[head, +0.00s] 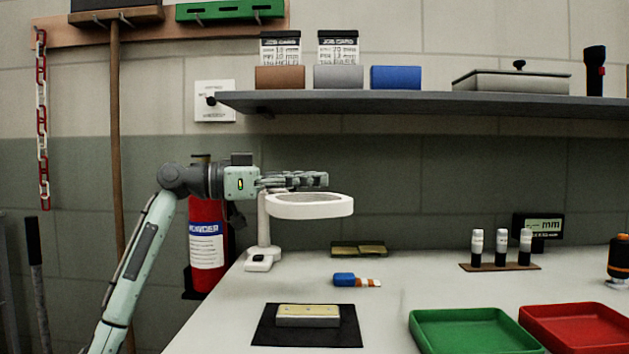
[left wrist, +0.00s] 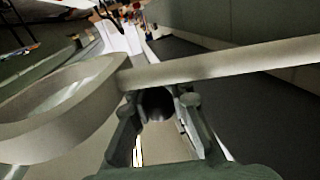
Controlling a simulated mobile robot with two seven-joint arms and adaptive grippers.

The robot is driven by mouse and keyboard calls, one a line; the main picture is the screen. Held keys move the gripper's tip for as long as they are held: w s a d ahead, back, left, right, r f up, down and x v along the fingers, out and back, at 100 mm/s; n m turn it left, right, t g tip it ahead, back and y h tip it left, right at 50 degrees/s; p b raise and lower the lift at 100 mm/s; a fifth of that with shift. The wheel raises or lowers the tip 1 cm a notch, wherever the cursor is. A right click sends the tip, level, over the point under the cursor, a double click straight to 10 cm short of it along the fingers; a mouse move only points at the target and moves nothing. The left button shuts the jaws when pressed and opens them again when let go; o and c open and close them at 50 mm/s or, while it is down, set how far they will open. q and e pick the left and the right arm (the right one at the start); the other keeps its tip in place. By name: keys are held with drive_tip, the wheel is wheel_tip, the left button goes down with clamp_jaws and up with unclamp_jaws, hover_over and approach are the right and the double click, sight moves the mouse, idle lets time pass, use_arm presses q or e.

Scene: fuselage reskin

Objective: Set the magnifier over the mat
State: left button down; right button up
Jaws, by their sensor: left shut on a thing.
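The magnifier (head: 310,207) is a white ring head on a white post and foot at the left back of the bench. Its ring hangs behind and above the black mat (head: 262,338), not touching it. A pale-topped grey block (head: 307,316) lies on the mat. My left gripper (head: 318,180) reaches in from the left and is shut on the magnifier at its arm, just above the ring. In the left wrist view the magnifier's ring (left wrist: 50,112) fills the left and its arm crosses by the fingers (left wrist: 160,106). The exact grip contact is partly hidden. My right gripper is not in view.
A blue-handled tool (head: 345,280) lies between mat and back wall. A green tray (head: 470,330) and a red tray (head: 575,327) stand at right. A shelf (head: 420,102) overhangs the back. A red extinguisher (head: 206,245) stands left of the bench, behind my arm.

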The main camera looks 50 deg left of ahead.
use_arm(q)
drive_tip(key=c, duration=1.5)
unclamp_jaws()
drive_tip(key=shift+o, duration=0.2)
drive_tip(key=v, duration=1.2)
